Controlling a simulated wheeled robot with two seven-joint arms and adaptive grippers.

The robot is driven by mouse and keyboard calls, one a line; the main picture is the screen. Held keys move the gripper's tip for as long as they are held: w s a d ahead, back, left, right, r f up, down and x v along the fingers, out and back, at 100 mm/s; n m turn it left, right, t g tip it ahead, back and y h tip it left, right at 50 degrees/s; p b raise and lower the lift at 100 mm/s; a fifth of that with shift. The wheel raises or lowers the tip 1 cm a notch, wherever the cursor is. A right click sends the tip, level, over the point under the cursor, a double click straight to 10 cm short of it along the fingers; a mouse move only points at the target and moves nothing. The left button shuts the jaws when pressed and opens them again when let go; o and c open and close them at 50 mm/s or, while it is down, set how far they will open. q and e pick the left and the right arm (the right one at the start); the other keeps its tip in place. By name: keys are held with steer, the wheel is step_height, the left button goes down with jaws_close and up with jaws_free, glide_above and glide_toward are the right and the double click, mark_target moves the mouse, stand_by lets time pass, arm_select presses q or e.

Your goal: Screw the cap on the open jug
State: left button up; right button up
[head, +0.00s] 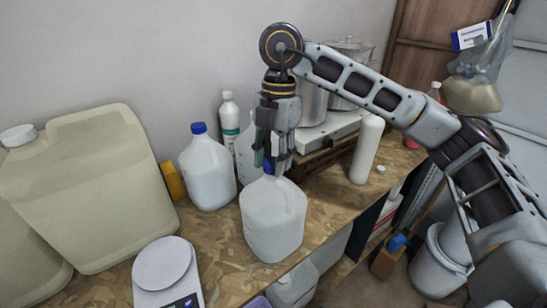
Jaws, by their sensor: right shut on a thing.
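The open jug (273,225), white and translucent, stands upright near the front edge of the wooden worktop. My right gripper (276,168) points down right over the jug's neck. It is shut on a blue cap (268,164), which shows only as a small patch between the fingers. The fingers hide most of the cap and the jug's mouth, so I cannot tell whether the cap touches the neck. My left gripper is not in view.
A jug with a blue cap (208,172) and a white bottle (230,118) stand behind to the left. Large canisters (90,185) and a scale (163,265) are on the left. Pots on a stove (335,125) and a white cylinder (367,148) stand to the right.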

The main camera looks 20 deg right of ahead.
steer(key=shift+s+f+m, duration=0.1)
steer(key=shift+f+m, duration=0.05)
steer(key=shift+m, duration=1.15)
steer(key=o, duration=0.9)
steer(key=shift+o, duration=0.3)
steer(key=shift+r, duration=0.2)
steer(key=shift+n+b, duration=0.4)
steer(key=shift+n, duration=2.4)
